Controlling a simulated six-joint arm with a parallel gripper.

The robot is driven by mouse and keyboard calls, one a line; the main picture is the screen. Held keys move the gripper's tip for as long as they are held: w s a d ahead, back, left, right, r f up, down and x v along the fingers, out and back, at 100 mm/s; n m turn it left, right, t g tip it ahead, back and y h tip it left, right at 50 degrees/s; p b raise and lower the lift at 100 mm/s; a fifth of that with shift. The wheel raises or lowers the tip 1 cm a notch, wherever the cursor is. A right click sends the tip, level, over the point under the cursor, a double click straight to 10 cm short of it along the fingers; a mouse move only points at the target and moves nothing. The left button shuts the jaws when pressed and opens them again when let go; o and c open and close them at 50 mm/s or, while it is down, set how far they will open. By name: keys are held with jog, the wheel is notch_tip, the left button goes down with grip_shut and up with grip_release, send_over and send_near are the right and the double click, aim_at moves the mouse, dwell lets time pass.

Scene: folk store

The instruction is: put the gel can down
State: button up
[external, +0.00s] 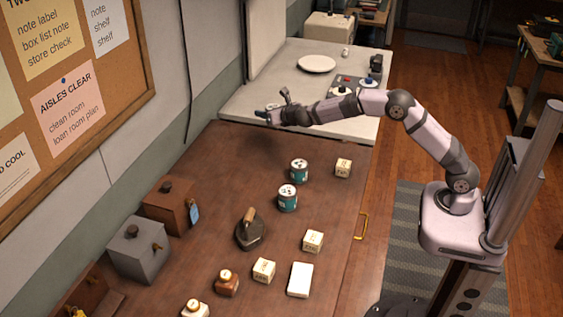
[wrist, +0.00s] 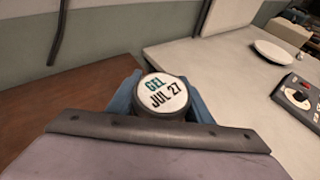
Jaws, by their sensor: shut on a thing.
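The gel can (wrist: 162,93) shows in the wrist view as a round white lid with a dark rim, marked "GEL JUL 27". My gripper (wrist: 160,82) is shut on it, with a blue finger on each side of the lid. The can's body is hidden below the lid. In the external view my gripper (external: 268,114) is raised at the far end of the brown table (external: 250,160), near the edge of the white counter (external: 240,99). The can is too small and covered there to make out.
Two teal cans (external: 288,198) (external: 299,171) stand on the brown table. An iron-like tool (external: 250,231), several cream blocks (external: 313,241) and boxes (external: 138,250) stand nearer. A plate (external: 317,64) and a device with knobs (external: 345,92) are on the counter. The brown table's far left is clear.

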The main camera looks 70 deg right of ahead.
jog(key=shift+n, duration=0.3)
jog(key=s+a+p, duration=0.1)
jog(key=p, duration=0.1)
jog(key=s+a+r+p, duration=0.1)
jog(key=a+p, duration=0.1)
jog(key=s+a+r+p, duration=0.1)
jog(key=p, duration=0.1)
jog(key=shift+s+a+p, duration=0.1)
jog(key=shift+a+p, duration=0.1)
jog(key=shift+p, duration=0.2)
jog(key=s+d+f+m+g+h, duration=0.2)
jog(key=s+d+f+m, duration=0.15)
jog(key=s, duration=0.45)
jog(key=m+g+h, duration=0.2)
jog(key=m+g, duration=0.1)
send_over(309, 147)
jog(key=shift+f+p, duration=1.5)
jog(key=shift+f, duration=3.25)
jog(key=shift+f, duration=0.1)
jog(key=shift+f, duration=0.1)
jog(key=o, duration=1.1)
jog(key=shift+o, duration=0.2)
